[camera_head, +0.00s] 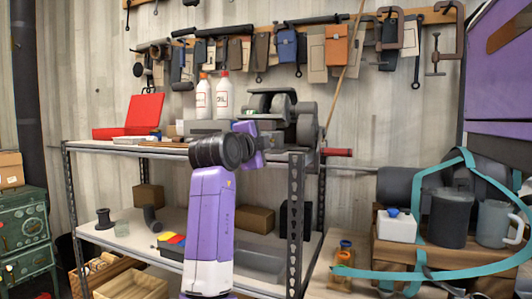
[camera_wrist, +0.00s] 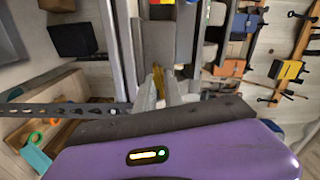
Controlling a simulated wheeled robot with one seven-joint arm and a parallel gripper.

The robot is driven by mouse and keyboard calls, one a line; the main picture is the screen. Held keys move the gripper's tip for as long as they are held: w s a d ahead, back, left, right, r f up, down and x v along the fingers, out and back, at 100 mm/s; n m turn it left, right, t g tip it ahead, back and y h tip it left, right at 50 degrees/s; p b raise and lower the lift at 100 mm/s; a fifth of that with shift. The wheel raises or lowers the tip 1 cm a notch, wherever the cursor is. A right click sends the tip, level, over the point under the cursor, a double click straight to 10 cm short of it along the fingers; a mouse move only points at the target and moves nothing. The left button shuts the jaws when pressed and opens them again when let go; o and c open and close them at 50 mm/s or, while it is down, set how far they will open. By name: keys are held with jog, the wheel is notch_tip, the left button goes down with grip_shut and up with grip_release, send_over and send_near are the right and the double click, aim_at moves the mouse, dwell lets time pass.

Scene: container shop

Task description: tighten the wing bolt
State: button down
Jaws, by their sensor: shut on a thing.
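In the wrist view my gripper (camera_wrist: 165,92) points away from the camera and is shut on a small yellow, brass-looking piece (camera_wrist: 157,82), which I take to be the wing bolt. Most of the piece is hidden by the jaws. In the head view my arm reaches up to the right end of the shelf top, against a dark grey machine (camera_head: 285,112) with round parts. The purple wrist (camera_head: 247,143) shows there, but the jaws and the bolt cannot be made out.
Two white bottles (camera_head: 222,96) and an open red case (camera_head: 138,114) stand on the metal shelf's top. A perforated upright (camera_head: 295,225) is close to my arm. Tools hang on the wall behind. A turquoise strap (camera_head: 420,272) crosses the bench at right.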

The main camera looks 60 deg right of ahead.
jog(key=shift+f+m+b, duration=0.2)
jog(key=shift+m+b, duration=0.5)
jog(key=shift+m, duration=0.5)
jog(key=c, duration=1.6)
grip_release()
jog(key=shift+r, duration=0.1)
jog(key=shift+a, duration=0.1)
jog(key=a, duration=0.7)
jog(key=shift+s+a, duration=0.3)
jog(key=shift+s, duration=0.05)
